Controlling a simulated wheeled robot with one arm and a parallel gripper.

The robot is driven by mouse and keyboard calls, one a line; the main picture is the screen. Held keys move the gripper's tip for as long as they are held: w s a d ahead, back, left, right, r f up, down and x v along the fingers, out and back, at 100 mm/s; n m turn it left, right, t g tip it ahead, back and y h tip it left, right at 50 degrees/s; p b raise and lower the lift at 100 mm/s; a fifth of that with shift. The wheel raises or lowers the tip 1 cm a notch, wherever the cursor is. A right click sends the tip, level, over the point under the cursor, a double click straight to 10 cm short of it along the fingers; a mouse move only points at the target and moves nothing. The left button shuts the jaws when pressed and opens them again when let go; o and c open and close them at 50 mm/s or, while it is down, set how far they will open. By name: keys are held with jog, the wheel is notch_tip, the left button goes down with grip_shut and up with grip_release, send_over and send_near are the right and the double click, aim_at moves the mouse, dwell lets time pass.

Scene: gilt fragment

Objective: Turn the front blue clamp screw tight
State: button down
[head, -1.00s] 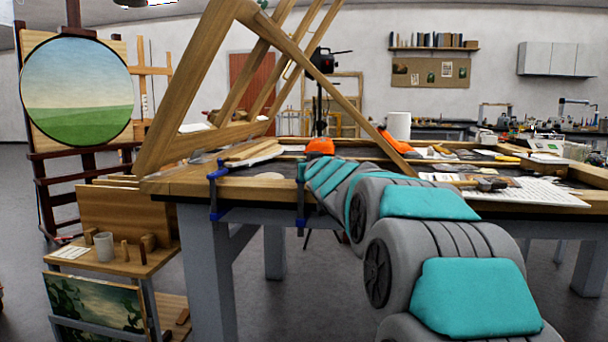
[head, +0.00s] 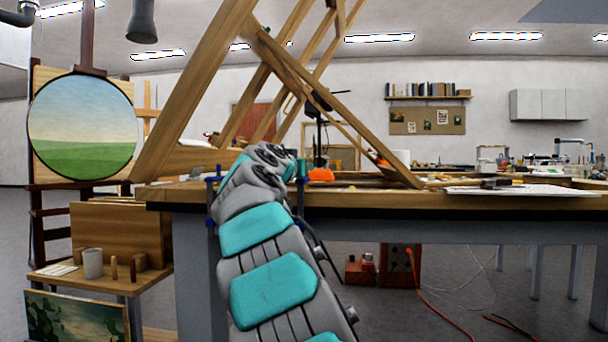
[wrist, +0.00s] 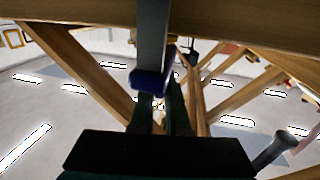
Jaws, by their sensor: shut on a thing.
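Two blue-ended clamps sit at the near edge of the wooden tabletop in the head view, a left clamp (head: 213,181) and a right clamp (head: 301,188), the latter partly behind my arm. In the wrist view a clamp's grey bar (wrist: 152,40) runs down to a blue clamp part (wrist: 148,83) just beyond my fingers. My gripper (wrist: 161,97) is shut at this blue clamp's screw, below the wooden edge. The exact contact is dark and partly hidden. In the head view my arm hides my gripper.
A large tilted wooden frame (head: 196,85) rises over the table (head: 400,200). A low side stand with a cup (head: 93,263) is at the left, before an easel with a round landscape (head: 82,128). Red boxes (head: 400,272) and a cord lie under the table.

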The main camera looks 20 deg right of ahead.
jog(key=shift+w+r+m+g+h+p, duration=0.1)
jog(key=shift+r+m+g+h+p, duration=0.15)
jog(key=shift+m+g+h+p, duration=0.85)
jog(key=m+g+p, duration=0.1)
jog(key=p, duration=0.2)
jog(key=m+g+h+p, duration=0.1)
jog(key=g+p, duration=0.1)
jog(key=shift+r+g+h+p, duration=0.15)
jog(key=shift+g+h+p, duration=0.15)
jog(key=shift+p, duration=0.1)
jog(key=m+g+h+p, duration=0.1)
jog(key=m+g+p, duration=0.1)
jog(key=p, duration=0.3)
jog(key=shift+a+g+p, duration=0.1)
jog(key=shift+g+p, duration=0.3)
jog(key=shift+g, duration=0.2)
jog(key=m+g+p, duration=0.1)
jog(key=p, duration=0.1)
jog(key=m+g+p, duration=0.1)
jog(key=g+p, duration=0.1)
jog(key=shift+f+m+p, duration=0.2)
jog(key=shift+m+p, duration=0.1)
jog(key=shift+p, duration=0.1)
jog(key=shift+g, duration=0.4)
jog(key=shift+f+m+g+p, duration=0.1)
jog(key=shift+m+g+p, duration=0.2)
jog(key=shift+p, duration=0.25)
jog(key=c, duration=0.9)
grip_release()
